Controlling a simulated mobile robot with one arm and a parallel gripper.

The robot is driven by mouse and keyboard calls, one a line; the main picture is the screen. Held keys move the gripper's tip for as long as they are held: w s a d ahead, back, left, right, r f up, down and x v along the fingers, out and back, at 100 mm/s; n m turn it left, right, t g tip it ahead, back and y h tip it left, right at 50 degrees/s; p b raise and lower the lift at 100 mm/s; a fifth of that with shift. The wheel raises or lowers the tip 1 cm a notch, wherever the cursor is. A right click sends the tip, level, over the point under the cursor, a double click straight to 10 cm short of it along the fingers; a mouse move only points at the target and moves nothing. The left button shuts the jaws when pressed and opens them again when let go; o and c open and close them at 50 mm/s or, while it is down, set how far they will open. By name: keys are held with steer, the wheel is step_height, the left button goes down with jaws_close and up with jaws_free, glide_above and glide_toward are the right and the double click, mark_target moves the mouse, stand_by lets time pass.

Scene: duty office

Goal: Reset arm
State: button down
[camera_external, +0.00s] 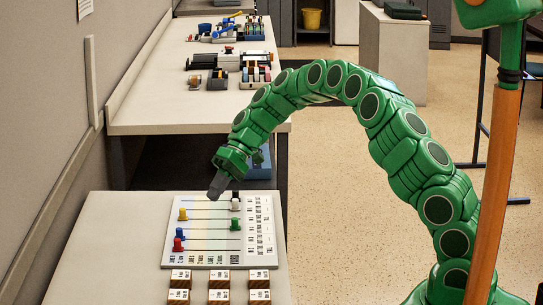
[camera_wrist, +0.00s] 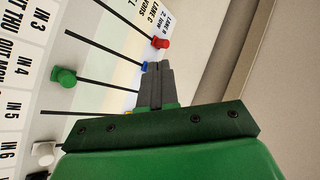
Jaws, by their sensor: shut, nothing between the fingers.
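My green arm arches over from the right, and its gripper (camera_external: 218,187) hangs at the upper part of a white slider board (camera_external: 208,256) on the near table. The dark fingers (camera_wrist: 153,85) are shut with nothing between them. On the board, yellow (camera_external: 183,214), blue (camera_external: 179,233) and red (camera_external: 178,244) knobs sit at the left ends of their lines. White (camera_external: 236,204) and green (camera_external: 235,224) knobs sit at the right. In the wrist view the fingers overlap the blue knob (camera_wrist: 145,65); I cannot tell whether they touch it. The yellow knob is mostly hidden there.
Several labelled wooden blocks (camera_external: 219,275) stand in front of the board. A farther table (camera_external: 150,112) holds tape dispensers, stamps and other office items. A grey wall (camera_external: 45,90) runs along the left. The floor (camera_external: 330,190) right of the near table is open.

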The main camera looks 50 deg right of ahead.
steer(key=s+a+r+n+g+h, duration=0.1)
steer(key=s+a+r+h, duration=0.15)
steer(key=s+r, duration=0.75)
steer(key=s+a+r+n+g+h, duration=0.1)
steer(key=s+a+r, duration=0.35)
steer(key=s, duration=0.85)
steer(key=s+d+h, duration=0.2)
steer(key=s+d, duration=0.3)
steer(key=s, duration=0.5)
steer(key=s+d+m+h, duration=0.1)
steer(key=s+d, duration=0.4)
steer(key=s, duration=0.5)
steer(key=s+d+m+h, duration=0.1)
steer(key=s+d+h, duration=0.2)
steer(key=s, duration=0.7)
steer(key=shift+s+d+t, duration=0.3)
steer(key=shift+s+d, duration=0.05)
steer(key=shift+d, duration=0.6)
steer(key=shift+w, duration=0.15)
